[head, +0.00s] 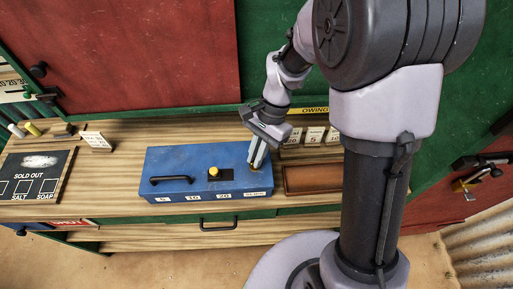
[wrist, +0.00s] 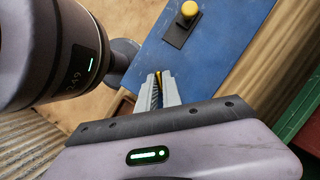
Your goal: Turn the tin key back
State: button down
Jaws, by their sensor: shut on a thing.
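The blue tin (head: 180,165) stands on the wooden counter, with a black handle (head: 170,180) and a yellow knob (head: 213,171) on a dark plate. The tin also shows in the wrist view (wrist: 215,55), with the knob (wrist: 189,9) at the top. My gripper (head: 257,166) is at the tin's right end, pointing down. In the wrist view my gripper (wrist: 160,80) is shut on a small yellow piece, seemingly the key (wrist: 158,76), of which only a sliver shows between the fingertips. How far the key is turned cannot be told.
A brown tray (head: 312,179) lies just right of the tin, with number cards (head: 314,135) behind it. A "SOLD OUT" board (head: 37,175) lies at the left. A drawer handle (head: 219,226) is below the counter. Bare counter lies left of the tin.

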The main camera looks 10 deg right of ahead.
jog(key=n+p, duration=0.2)
jog(key=n+g+h+p, duration=0.1)
jog(key=n+p, duration=0.1)
jog(key=n, duration=0.1)
jog(key=shift+w+a+r+h, duration=0.1)
jog(key=shift+a+r+h, duration=0.05)
jog(key=shift+h, duration=0.15)
jog(key=shift+a+n+h+p, duration=0.1)
jog(key=shift+n+h+p, duration=0.6)
jog(key=shift+n+p, duration=0.9)
jog(key=shift+n, duration=0.5)
jog(key=c, duration=1.5)
grip_release()
jog(key=p+v, duration=0.1)
jog(key=v, duration=0.6)
jog(key=shift+w, duration=0.25)
